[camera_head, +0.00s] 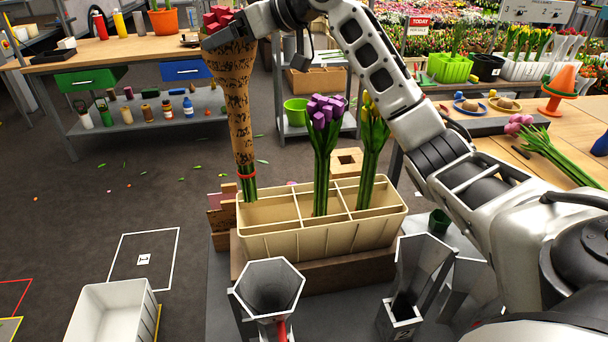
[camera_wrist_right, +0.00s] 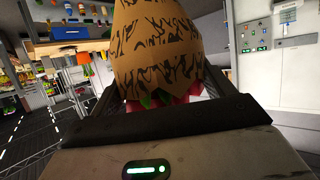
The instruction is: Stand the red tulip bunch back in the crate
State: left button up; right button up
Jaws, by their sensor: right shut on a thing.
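The red tulip bunch (camera_head: 217,17) is wrapped in printed brown paper, with a red tie low on its green stems. It hangs nearly upright, tilted slightly, over the back left compartment of the cream crate (camera_head: 320,243). Its stem ends show at the rim there; I cannot tell whether they touch the crate floor. My right gripper (camera_head: 228,32) is shut on the bunch near its top, just below the red heads. In the right wrist view the paper wrap (camera_wrist_right: 165,45) fills the middle, with red heads partly hidden behind the gripper. My left gripper is not in view.
A purple bunch (camera_head: 326,115) and a yellow bunch (camera_head: 372,125) stand in other crate compartments. Grey hexagonal funnels (camera_head: 268,285) stand in front of the crate. A white bin (camera_head: 110,312) is at lower left. A pink bunch (camera_head: 545,145) lies on the right table.

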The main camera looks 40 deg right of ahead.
aim_at(248, 125)
notch_tip(248, 125, down, 14)
jog(key=shift+r, duration=0.25)
jog(key=shift+f, duration=2.15)
jog(key=shift+f, duration=0.15)
jog(key=o, duration=1)
